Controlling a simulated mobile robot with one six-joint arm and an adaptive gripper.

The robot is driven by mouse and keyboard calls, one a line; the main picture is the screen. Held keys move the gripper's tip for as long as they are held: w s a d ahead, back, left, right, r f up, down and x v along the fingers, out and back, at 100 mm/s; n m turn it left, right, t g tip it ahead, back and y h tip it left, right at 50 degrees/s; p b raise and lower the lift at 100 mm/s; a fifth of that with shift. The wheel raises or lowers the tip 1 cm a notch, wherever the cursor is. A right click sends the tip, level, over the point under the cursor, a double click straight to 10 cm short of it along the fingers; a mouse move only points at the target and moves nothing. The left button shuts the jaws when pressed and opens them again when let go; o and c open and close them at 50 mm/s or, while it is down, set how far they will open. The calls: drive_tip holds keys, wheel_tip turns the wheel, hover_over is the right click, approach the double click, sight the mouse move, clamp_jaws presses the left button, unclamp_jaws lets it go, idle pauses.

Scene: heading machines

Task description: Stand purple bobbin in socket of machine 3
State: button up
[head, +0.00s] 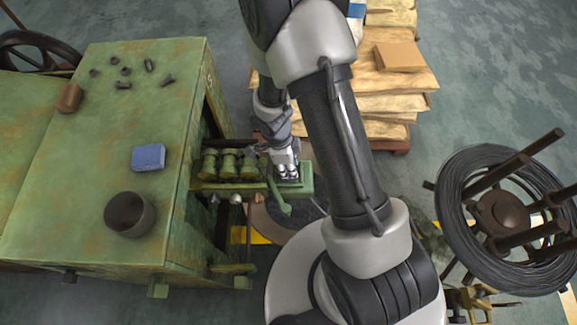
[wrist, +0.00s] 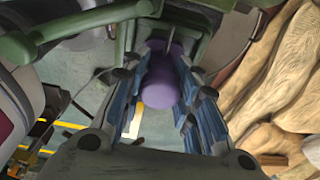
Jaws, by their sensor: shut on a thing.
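The purple bobbin (wrist: 158,92) is between the two blue-padded fingers of my gripper (wrist: 160,112) in the wrist view, and the fingers are shut on it. In the head view my gripper (head: 288,172) points down beside the green machine (head: 150,215), over a small green ledge (head: 303,188) that juts from its right side. The bobbin cannot be made out there. The socket is hidden, so I cannot tell whether the bobbin touches it. A green lever or bar (wrist: 85,27) crosses close in front of the fingers in the wrist view.
Several green rollers (head: 229,164) and a lever (head: 279,200) sit close left of my gripper. A dark cup (head: 129,214), a blue box (head: 148,158) and small metal parts lie on the machine top. Stacked sacks (head: 395,75) stand behind right; a wire coil (head: 470,208) stands right.

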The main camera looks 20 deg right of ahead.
drive_tip(key=shift+r, duration=0.1)
drive_tip(key=shift+f+b, duration=0.25)
drive_tip(key=shift+b, duration=0.05)
drive_tip(key=o, duration=1.1)
drive_tip(key=shift+r, duration=0.1)
drive_tip(key=shift+o, duration=0.2)
